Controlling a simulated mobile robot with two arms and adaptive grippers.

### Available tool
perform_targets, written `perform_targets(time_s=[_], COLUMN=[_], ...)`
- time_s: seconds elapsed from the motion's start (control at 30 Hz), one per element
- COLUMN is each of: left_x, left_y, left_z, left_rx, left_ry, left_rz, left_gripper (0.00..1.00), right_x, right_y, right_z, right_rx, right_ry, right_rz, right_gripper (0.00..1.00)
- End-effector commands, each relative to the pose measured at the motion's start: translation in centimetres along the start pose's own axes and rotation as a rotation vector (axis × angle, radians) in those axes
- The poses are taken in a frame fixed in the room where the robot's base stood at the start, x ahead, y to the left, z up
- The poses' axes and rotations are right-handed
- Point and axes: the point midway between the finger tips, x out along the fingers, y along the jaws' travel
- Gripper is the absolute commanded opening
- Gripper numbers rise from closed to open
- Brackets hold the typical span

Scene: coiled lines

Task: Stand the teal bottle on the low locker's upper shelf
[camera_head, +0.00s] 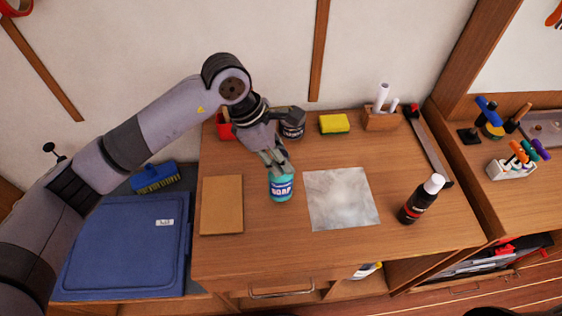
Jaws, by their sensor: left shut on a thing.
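The teal bottle (281,187), with a label reading SOAP, is upright on or just above the wooden locker top; I cannot tell whether it touches. My left gripper (277,163) comes down from above and is shut on the bottle's upper part, hiding its cap. The locker top (250,250) is a wooden surface with a drawer handle on its front. Open spaces show below its front edge, but their shelves are mostly hidden from this angle. My right gripper is not in view.
A brown board (221,205) lies left of the bottle and a pale sheet (341,198) right of it. A dark bottle with white cap (420,199) stands further right. A dark jar (292,124), yellow sponge (334,124) and wooden holder (381,120) stand behind. A blue bin (125,245) is left.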

Motion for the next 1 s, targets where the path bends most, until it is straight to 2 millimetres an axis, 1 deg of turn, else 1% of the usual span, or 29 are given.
perform_targets(time_s=[0.03, 0.1, 0.2, 0.43, 0.57, 0.6, 0.87, 0.9, 1.0], left_x=[0.6, 1.6, 2.6, 2.8, 3.1, 3.0, 3.0, 3.0, 3.0], left_y=[-0.1, -0.1, -0.1, 0.0, 0.0, -0.1, -0.1, -0.1, -0.1], left_z=[-0.3, -0.7, -1.1, -1.1, -1.3, -1.3, -1.3, -1.3, -1.3], left_rx=[-0.003, -0.004, -0.002, 0.0, 0.001, 0.0, 0.0, 0.0, 0.0], left_ry=[0.0, -0.001, 0.0, -0.001, -0.001, 0.001, 0.001, 0.0, 0.0], left_rz=[-0.005, -0.004, -0.002, 0.0, 0.0, -0.001, -0.002, -0.002, -0.002], left_gripper=[0.0, 0.0, 0.0, 0.0, 0.0, 0.26, 0.44, 0.45, 0.45], right_x=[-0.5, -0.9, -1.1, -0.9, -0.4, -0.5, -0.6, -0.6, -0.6], right_y=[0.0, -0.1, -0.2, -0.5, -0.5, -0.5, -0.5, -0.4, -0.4], right_z=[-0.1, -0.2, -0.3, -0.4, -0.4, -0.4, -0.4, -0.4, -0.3], right_rx=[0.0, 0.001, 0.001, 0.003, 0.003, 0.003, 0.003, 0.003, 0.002], right_ry=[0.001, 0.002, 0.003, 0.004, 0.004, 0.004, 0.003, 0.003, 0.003], right_rz=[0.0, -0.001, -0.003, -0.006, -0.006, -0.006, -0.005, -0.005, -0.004], right_gripper=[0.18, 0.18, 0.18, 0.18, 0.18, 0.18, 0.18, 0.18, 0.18])
